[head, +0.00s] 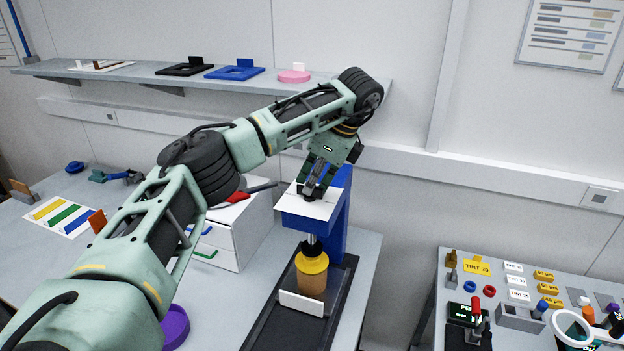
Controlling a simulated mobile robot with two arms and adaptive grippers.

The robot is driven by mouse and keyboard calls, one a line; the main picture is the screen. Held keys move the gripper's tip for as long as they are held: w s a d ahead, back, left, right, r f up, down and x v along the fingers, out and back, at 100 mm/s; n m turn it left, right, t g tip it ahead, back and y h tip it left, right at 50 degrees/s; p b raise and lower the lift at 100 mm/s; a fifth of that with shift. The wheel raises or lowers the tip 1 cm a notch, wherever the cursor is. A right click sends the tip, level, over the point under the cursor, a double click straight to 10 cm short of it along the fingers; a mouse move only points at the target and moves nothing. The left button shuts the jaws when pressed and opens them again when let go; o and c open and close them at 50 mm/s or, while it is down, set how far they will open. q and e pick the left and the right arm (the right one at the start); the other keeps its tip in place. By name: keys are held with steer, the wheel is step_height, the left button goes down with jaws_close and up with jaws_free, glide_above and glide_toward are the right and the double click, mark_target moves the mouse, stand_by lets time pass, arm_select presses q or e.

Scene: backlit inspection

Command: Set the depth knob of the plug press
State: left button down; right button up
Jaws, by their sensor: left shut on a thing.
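The plug press has a blue column (335,238), a head with a white top plate and a dark base. Under the head, a yellow collar (312,262) sits on a tan cylinder (311,284) below the press's ram. My left gripper (311,194) reaches down onto the white top plate from above. It is shut on the depth knob there, which the fingers mostly hide. The knob's setting cannot be read. My right gripper is not in view.
A white drawer unit (238,238) stands left of the press, with a red-handled tool (238,197) on top. A purple round thing (175,327) lies near my arm. A shelf (130,74) runs along the wall behind. A right-hand table holds several small parts.

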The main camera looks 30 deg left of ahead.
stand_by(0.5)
arm_select(q)
steer(key=c, duration=1.9)
jaws_free()
steer(key=shift+o, duration=0.2)
steer(key=v, duration=1.2)
steer(key=shift+w, duration=0.1)
